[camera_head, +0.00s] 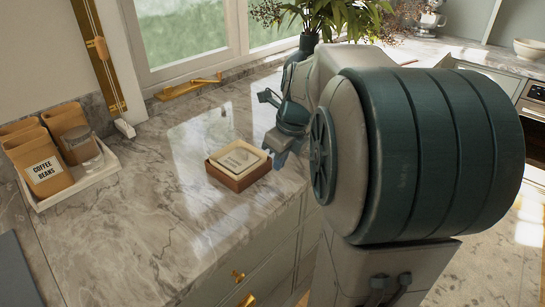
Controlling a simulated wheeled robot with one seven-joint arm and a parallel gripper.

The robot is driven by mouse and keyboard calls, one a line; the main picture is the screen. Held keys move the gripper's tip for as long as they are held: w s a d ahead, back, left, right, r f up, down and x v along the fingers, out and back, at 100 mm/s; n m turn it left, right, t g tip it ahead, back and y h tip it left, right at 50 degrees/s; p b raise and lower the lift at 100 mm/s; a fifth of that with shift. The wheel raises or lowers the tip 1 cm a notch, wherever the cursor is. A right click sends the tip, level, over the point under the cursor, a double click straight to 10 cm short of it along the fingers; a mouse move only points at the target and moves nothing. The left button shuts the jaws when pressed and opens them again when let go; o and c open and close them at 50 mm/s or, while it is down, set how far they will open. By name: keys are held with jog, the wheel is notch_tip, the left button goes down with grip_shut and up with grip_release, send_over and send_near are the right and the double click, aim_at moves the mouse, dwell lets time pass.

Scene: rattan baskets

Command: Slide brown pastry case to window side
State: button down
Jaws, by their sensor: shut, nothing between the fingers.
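The brown pastry case (238,177) is a small low box with a cream, lettered top. It sits flat on the marble counter, near the middle of the camera_head view. My gripper (273,160) is at its right side, low over the counter, with its fingers close to the case's right edge. The fingers are shut with nothing between them. I cannot tell whether they touch the case. The window (185,35) is behind the counter at the back. My arm hides part of the counter to the right.
A white tray (75,183) with coffee bags (40,168) and a glass jar (80,148) stands at the left. A brass window handle (188,88) is by the sill. A plant in a dark vase (307,42) stands behind my arm. Counter between case and window is clear.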

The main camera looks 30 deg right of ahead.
aim_at(238, 187)
jog(key=x, duration=0.7)
jog(key=shift+f+b, duration=0.3)
jog(key=shift+f, duration=0.05)
jog(key=w, duration=0.1)
jog(key=w+a, duration=0.1)
jog(key=w, duration=0.1)
jog(key=shift+a+f, duration=0.1)
jog(key=shift+a, duration=0.1)
jog(key=shift+w+a+p, duration=0.2)
jog(key=shift+w+p, duration=0.1)
jog(key=shift+w, duration=0.1)
